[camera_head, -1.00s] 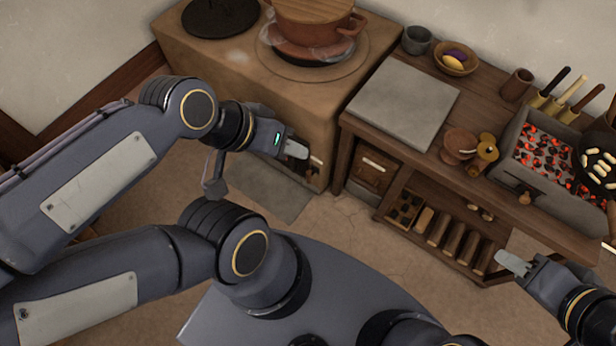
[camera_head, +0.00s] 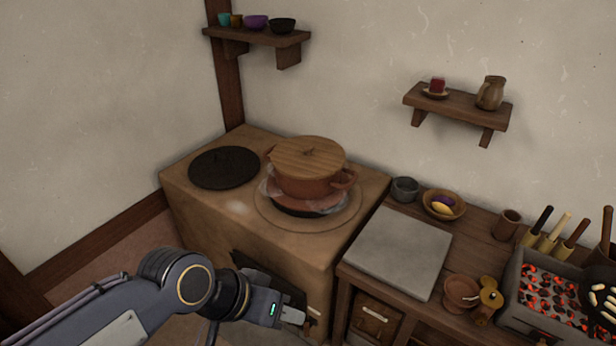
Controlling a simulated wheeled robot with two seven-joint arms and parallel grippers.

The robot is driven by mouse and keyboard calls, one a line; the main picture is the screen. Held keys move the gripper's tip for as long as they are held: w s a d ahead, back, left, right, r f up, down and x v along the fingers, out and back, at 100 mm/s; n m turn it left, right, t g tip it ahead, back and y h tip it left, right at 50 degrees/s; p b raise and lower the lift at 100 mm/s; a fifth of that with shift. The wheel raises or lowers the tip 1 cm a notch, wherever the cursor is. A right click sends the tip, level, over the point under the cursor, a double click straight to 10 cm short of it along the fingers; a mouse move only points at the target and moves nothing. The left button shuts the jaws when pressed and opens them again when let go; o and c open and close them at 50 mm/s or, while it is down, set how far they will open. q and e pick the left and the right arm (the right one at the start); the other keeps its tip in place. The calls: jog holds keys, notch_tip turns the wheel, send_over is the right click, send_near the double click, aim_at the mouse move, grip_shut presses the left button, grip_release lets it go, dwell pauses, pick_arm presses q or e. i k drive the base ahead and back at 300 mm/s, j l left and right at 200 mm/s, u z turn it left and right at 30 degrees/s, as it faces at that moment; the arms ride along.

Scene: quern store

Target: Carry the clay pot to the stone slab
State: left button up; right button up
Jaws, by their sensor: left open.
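The clay pot (camera_head: 305,183) is reddish brown with side handles and a wooden lid (camera_head: 308,156). It sits on the round burner of the clay stove (camera_head: 200,205), with steam or smoke around its base. The stone slab (camera_head: 398,250) is a bare, flat grey square on the wooden counter, to the right of the stove. My left gripper (camera_head: 292,316) is low in front of the stove, below and apart from the pot. It is open and empty. My right gripper is not in view.
A black round plate (camera_head: 224,167) lies on the stove's left. A grey cup (camera_head: 404,189), a bowl of vegetables (camera_head: 443,204) and a small clay dish (camera_head: 461,293) stand around the slab. A brazier with glowing coals (camera_head: 548,302) is at right. Shelves (camera_head: 458,107) hang above.

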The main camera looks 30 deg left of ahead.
aim_at(397, 244)
jog(key=i+j, duration=0.1)
jog(key=j, duration=0.3)
jog(key=i+j, duration=0.15)
jog(key=j, duration=0.25)
jog(key=i+j, duration=0.1)
jog(key=j, duration=0.3)
jog(key=i+j, duration=0.1)
jog(key=j, duration=0.3)
jog(key=i+j, duration=0.15)
jog(key=j, duration=0.3)
jog(key=i+j, duration=0.1)
jog(key=j, duration=0.3)
jog(key=u, duration=0.05)
